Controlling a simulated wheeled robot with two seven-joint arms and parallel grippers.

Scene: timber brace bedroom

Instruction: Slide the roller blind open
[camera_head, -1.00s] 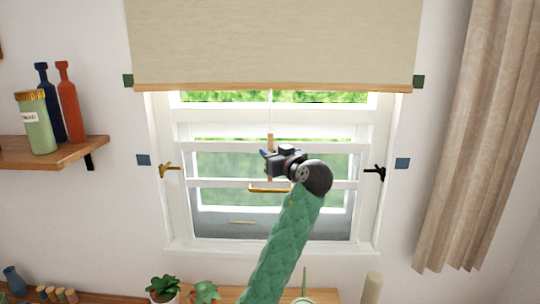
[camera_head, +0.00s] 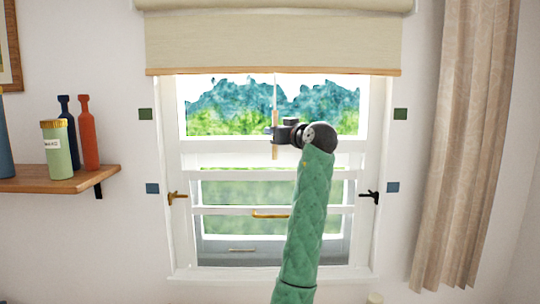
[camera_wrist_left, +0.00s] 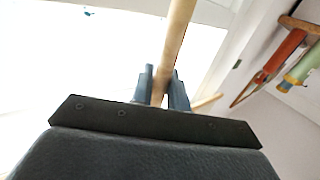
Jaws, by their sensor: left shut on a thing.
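The beige roller blind (camera_head: 270,42) hangs over the top of the window, with a wooden bar (camera_head: 270,72) along its lower edge. A thin cord hangs from the bar to a slim wooden pull (camera_head: 275,150). My left gripper (camera_head: 275,133) is in front of the window and shut on this pull. In the left wrist view, the pull (camera_wrist_left: 176,40) runs between the two dark fingers (camera_wrist_left: 160,88). My right gripper is not in view.
The white sash window (camera_head: 187,230) has a brass handle (camera_head: 270,215) and side latches. Green markers (camera_head: 400,114) and blue markers (camera_head: 392,187) are on the wall. A shelf (camera_head: 60,180) with bottles is at left, a curtain (camera_head: 465,150) at right.

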